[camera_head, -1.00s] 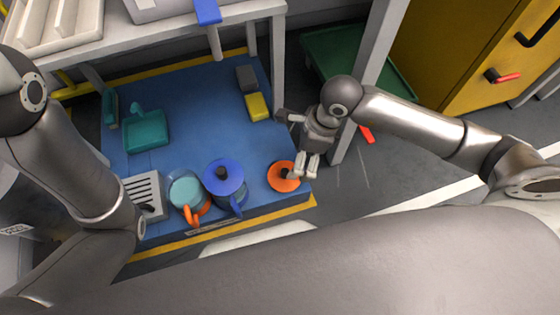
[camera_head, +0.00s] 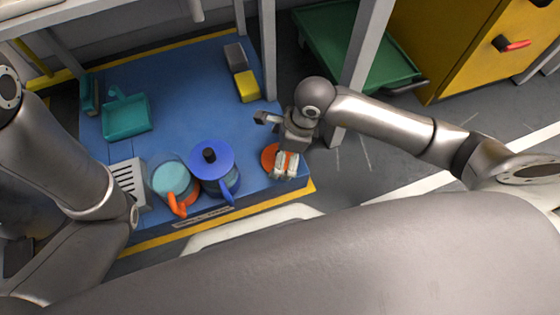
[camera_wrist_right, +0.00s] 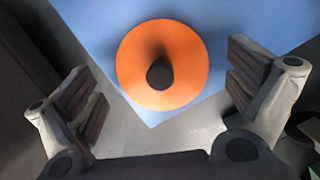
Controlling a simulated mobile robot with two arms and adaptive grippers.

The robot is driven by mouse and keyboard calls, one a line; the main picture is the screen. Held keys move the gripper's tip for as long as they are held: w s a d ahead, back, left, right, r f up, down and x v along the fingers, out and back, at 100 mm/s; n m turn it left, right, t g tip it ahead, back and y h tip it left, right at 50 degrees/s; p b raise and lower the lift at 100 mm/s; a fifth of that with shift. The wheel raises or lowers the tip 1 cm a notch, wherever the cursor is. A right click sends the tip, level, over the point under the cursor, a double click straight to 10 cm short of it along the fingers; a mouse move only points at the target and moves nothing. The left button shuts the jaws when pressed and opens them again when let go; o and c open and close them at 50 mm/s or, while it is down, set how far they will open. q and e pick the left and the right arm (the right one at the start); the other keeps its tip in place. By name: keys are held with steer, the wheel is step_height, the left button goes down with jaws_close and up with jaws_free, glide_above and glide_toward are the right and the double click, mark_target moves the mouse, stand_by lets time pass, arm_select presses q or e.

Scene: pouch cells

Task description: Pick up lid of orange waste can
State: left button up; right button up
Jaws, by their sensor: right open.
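The orange lid (camera_head: 268,157) lies flat near the front right corner of the blue platform. My right gripper partly hides it in the head view. In the right wrist view the lid (camera_wrist_right: 135,65) is a round orange disc with a dark knob (camera_wrist_right: 159,74). My right gripper (camera_head: 285,172) is open and empty, pointing down over the lid. Its fingers stand apart on both sides of the lid in the wrist view, not touching it. A can with an orange handle (camera_head: 175,205) stands without a lid to the left. My left gripper is out of view.
A blue can with a blue lid (camera_head: 212,160) stands between the lidless can and my right gripper. A yellow block (camera_head: 246,87), a grey block (camera_head: 235,56) and a teal dustpan (camera_head: 126,116) lie farther back. A table leg (camera_head: 267,60) rises behind the gripper.

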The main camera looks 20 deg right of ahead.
steer(key=shift+a+f, duration=0.1)
steer(key=shift+f, duration=0.35)
steer(key=shift+r, duration=0.1)
steer(key=shift+c, duration=0.3)
steer(key=c, duration=1.1)
steer(key=shift+c, duration=0.2)
